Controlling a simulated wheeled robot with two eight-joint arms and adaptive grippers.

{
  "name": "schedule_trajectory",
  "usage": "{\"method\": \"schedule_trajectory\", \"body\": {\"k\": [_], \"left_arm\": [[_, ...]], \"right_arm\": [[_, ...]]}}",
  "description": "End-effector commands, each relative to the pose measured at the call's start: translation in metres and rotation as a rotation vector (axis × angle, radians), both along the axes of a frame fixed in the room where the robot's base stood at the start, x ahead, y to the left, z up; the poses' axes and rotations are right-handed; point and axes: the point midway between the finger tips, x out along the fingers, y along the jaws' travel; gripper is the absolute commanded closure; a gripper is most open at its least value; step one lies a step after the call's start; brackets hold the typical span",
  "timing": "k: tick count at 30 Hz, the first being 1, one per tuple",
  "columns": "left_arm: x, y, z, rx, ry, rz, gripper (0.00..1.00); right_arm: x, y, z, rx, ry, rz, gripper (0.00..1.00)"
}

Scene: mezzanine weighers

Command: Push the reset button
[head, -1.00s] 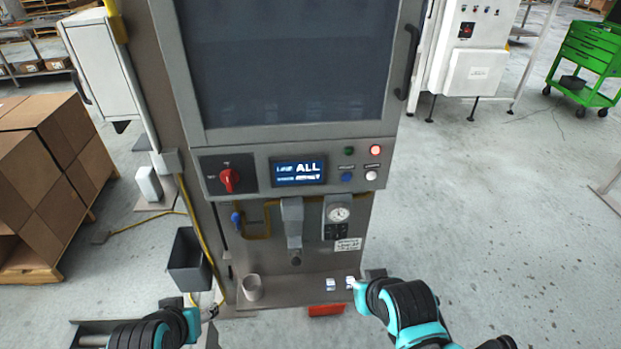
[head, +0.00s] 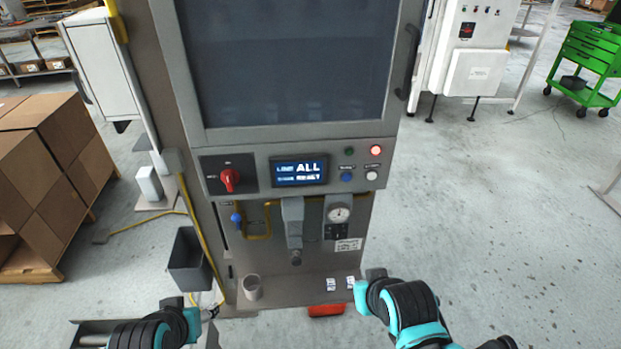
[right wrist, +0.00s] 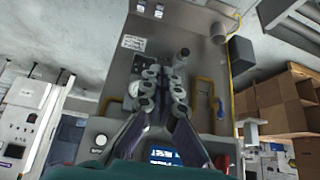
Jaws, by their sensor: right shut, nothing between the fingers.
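The control panel (head: 270,190) on the grey cabinet carries a blue button (head: 346,177) and a white button (head: 372,175), each under a small label. The labels are too small to read, so I cannot tell which is reset. Above them are a dark green lamp (head: 349,151) and a lit red lamp (head: 376,150). A white round button (right wrist: 100,139) shows in the right wrist view. My right gripper (right wrist: 165,78) is shut and empty, with the cabinet front behind it. My left gripper is out of view.
A red rotary switch (head: 229,180) and a lit display (head: 299,172) sit left of the buttons. Below are a gauge (head: 339,213), a yellow pipe (head: 262,222) and a shelf holding a cup (head: 252,288).

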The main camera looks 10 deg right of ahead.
Motion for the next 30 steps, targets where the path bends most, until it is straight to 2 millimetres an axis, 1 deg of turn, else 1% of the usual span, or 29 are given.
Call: {"method": "schedule_trajectory", "body": {"k": [23, 26, 29, 30], "left_arm": [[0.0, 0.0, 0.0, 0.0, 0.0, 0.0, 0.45], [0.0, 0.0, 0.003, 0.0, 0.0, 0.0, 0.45], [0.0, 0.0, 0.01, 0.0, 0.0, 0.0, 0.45], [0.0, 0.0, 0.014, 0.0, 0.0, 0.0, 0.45]], "right_arm": [[0.0, 0.0, 0.0, 0.005, 0.001, -0.003, 1.0], [0.005, 0.001, 0.002, 0.042, 0.007, -0.03, 1.0], [0.015, 0.004, 0.006, 0.139, 0.02, -0.095, 1.0], [0.021, 0.005, 0.008, 0.195, 0.028, -0.131, 1.0]]}}
